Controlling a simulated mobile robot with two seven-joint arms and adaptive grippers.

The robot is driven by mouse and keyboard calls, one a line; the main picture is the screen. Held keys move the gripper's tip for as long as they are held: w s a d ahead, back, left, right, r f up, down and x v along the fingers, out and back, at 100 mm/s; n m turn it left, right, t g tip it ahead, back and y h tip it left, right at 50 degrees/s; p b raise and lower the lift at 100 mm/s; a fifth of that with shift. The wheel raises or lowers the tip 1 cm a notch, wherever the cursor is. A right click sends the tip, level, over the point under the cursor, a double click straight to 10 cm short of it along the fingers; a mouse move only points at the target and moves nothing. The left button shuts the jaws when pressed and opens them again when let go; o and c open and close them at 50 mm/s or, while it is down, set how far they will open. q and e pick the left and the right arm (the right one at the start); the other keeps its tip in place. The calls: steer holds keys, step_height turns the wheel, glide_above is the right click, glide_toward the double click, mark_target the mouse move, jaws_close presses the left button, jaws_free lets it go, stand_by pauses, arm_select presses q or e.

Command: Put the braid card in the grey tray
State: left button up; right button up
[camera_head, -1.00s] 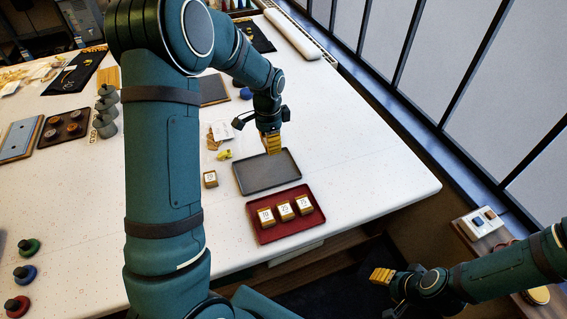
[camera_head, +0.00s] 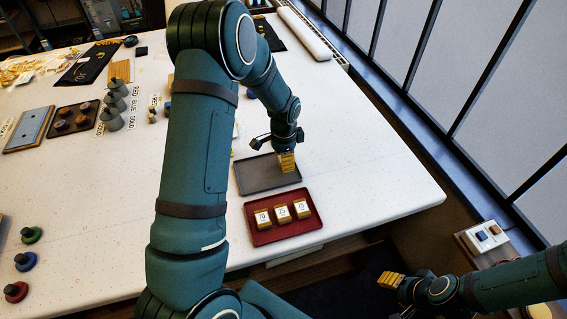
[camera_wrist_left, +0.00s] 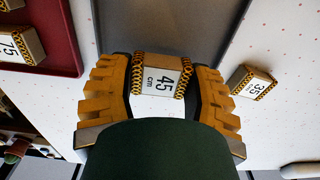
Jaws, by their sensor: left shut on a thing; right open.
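In the head view the fingers overlap the right back part of the grey tray (camera_head: 258,181); the card is hidden there. The grey tray also shows at the top of the left wrist view (camera_wrist_left: 170,25). How high the card is cannot be told. My right gripper (camera_head: 390,280) is open and empty, off the table's front edge.
A red tray (camera_head: 262,238) with three labelled cards stands in front of the grey tray. A "35" card (camera_wrist_left: 252,82) lies on the table beside the grey tray. Grey weights (camera_head: 112,118) and colored knobs (camera_head: 25,261) stand left. The table right of the trays is clear.

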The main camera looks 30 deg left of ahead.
arm_select(q)
steer(key=shift+f, duration=1.2)
steer(key=shift+f, duration=0.15)
steer(key=o, duration=0.9)
step_height(320, 180, up, 12)
steer(key=shift+r, duration=0.2)
steer(key=shift+f, duration=0.1)
